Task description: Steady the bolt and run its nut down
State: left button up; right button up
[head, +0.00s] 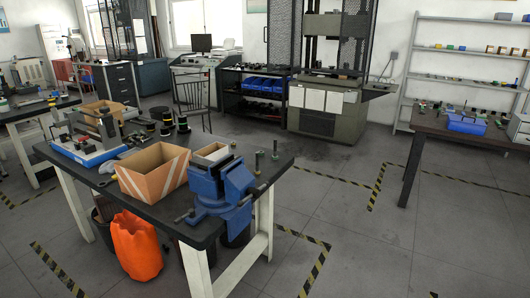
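Two thin upright pieces stand near the right corner of the dark-topped workbench (75,172). One upright piece (257,162) is just right of the blue vise (222,188); the other upright piece (275,149) is a little farther right. They may be bolts, but they are too small to tell, and I cannot make out a nut. Neither of my grippers shows in the head view.
An orange-brown box (152,178) and a smaller open box (211,153) stand beside the vise. An orange bag (136,246) is on the floor under the bench. Another table (450,135) stands right. Floor between them is open.

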aim_at(274, 157)
jog(key=i+l+u, duration=0.1)
jog(key=i+l, duration=0.2)
jog(key=i, duration=0.15)
jog(key=i+l+u, duration=0.15)
jog(key=i+l, duration=0.2)
jog(key=i+l+u, duration=0.1)
jog(key=i+l, duration=0.3)
jog(key=i+l+u, duration=0.15)
jog(key=i+l, duration=0.3)
jog(key=i+l+u, duration=0.1)
jog(key=i+l, duration=0.25)
jog(key=i+l+u, duration=0.15)
jog(key=i+l, duration=0.2)
jog(key=l, duration=0.3)
jog(key=i+l+u, duration=0.1)
jog(key=i+l, duration=0.25)
jog(key=l, duration=0.15)
